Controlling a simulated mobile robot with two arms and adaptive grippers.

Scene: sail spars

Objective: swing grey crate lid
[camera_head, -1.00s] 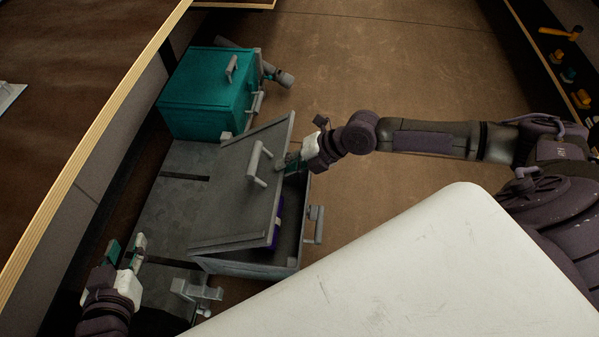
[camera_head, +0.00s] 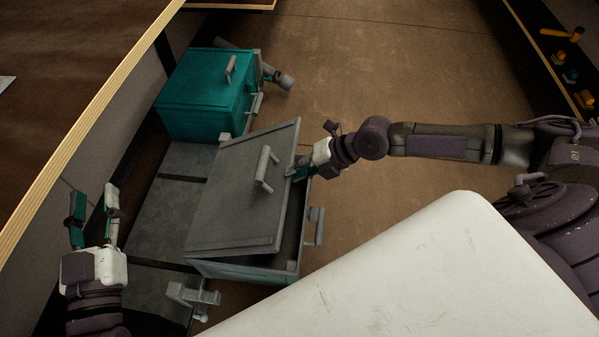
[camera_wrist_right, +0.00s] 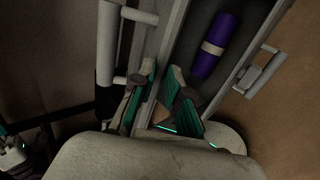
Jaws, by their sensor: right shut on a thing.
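The grey crate (camera_head: 255,271) stands on a dark platform, with its grey lid (camera_head: 235,200) tilted partly open. The gap is along the lid's right side. The lid has a bar handle (camera_head: 265,168) on top. My right gripper (camera_head: 298,172) is shut on the lid's far right edge. In the right wrist view, the teal fingers (camera_wrist_right: 163,88) straddle the lid edge. That view also shows a purple roll with a pale band (camera_wrist_right: 213,48) inside the crate. My left gripper (camera_head: 93,208) is open and empty, left of the crate and apart from it.
A closed teal crate (camera_head: 205,100) with grey handles stands behind the grey crate. A wood-edged table (camera_head: 80,80) runs along the left. Brown floor (camera_head: 400,60) is clear to the right. A shelf with small items (camera_head: 570,75) is at far right.

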